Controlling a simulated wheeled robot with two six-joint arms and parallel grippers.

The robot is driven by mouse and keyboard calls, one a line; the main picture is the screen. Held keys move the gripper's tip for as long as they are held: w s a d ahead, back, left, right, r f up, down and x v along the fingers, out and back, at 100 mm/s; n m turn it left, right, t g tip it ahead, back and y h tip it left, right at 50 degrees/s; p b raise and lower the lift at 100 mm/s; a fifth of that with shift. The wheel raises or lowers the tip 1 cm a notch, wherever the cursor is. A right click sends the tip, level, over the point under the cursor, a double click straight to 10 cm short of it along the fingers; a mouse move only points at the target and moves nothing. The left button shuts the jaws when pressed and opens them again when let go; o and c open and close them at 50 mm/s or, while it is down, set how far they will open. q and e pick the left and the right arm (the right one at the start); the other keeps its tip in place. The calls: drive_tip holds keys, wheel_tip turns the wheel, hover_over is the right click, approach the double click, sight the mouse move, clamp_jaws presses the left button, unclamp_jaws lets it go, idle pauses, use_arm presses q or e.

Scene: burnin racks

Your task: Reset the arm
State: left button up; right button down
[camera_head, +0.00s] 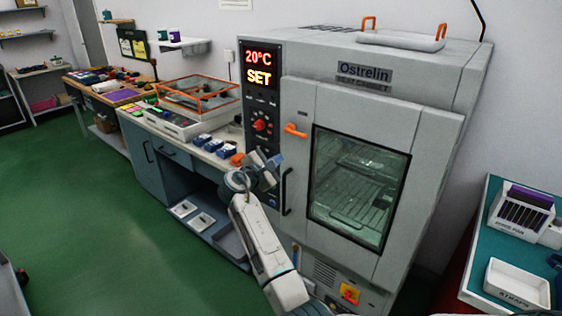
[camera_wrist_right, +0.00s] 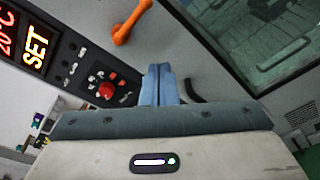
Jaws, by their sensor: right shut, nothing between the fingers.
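The grey cabinet (camera_head: 390,100) has a closed glass door (camera_head: 358,185) with an orange handle (camera_head: 295,130). The handle also shows in the wrist view (camera_wrist_right: 131,22), beyond the fingertips. The panel display (camera_head: 259,66) reads 20°C and SET. My left gripper is not in view.
A workbench with a tray framed in orange (camera_head: 198,92) and several small blue boxes (camera_head: 213,144) stands left of the cabinet. A teal table (camera_head: 485,225) with a white tray (camera_head: 516,283) and a rack is at the right. The green floor (camera_head: 90,220) at left is clear.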

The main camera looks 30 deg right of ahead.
drive_tip(key=shift+s+d, duration=0.1)
drive_tip(key=shift+d, duration=0.05)
drive_tip(key=s+a+f+y, duration=0.1)
drive_tip(key=s+f+y, duration=0.15)
drive_tip(key=f, duration=0.95)
drive_tip(key=s+a+f+y, duration=0.1)
drive_tip(key=s+f+y, duration=0.15)
drive_tip(key=f, duration=1.05)
drive_tip(key=s+a+f+y, duration=0.2)
drive_tip(key=s+f, duration=0.2)
drive_tip(key=f, duration=0.8)
drive_tip(key=s+a+f+m+g+y, duration=0.2)
drive_tip(key=s+f+m+g+y, duration=0.15)
drive_tip(key=s+f, duration=1.4)
drive_tip(key=s+f+m+g+y, duration=0.1)
drive_tip(key=s+f+m, duration=0.2)
drive_tip(key=s, duration=1)
drive_tip(key=s+f+m+g+y, duration=0.1)
drive_tip(key=s+f+m, duration=0.3)
drive_tip(key=s+f, duration=0.5)
drive_tip(key=s+f+m+g+y, duration=0.1)
drive_tip(key=s+f+m, duration=0.3)
drive_tip(key=s, duration=1.5)
drive_tip(key=shift+a+f, duration=0.25)
drive_tip(key=shift+f, duration=0.65)
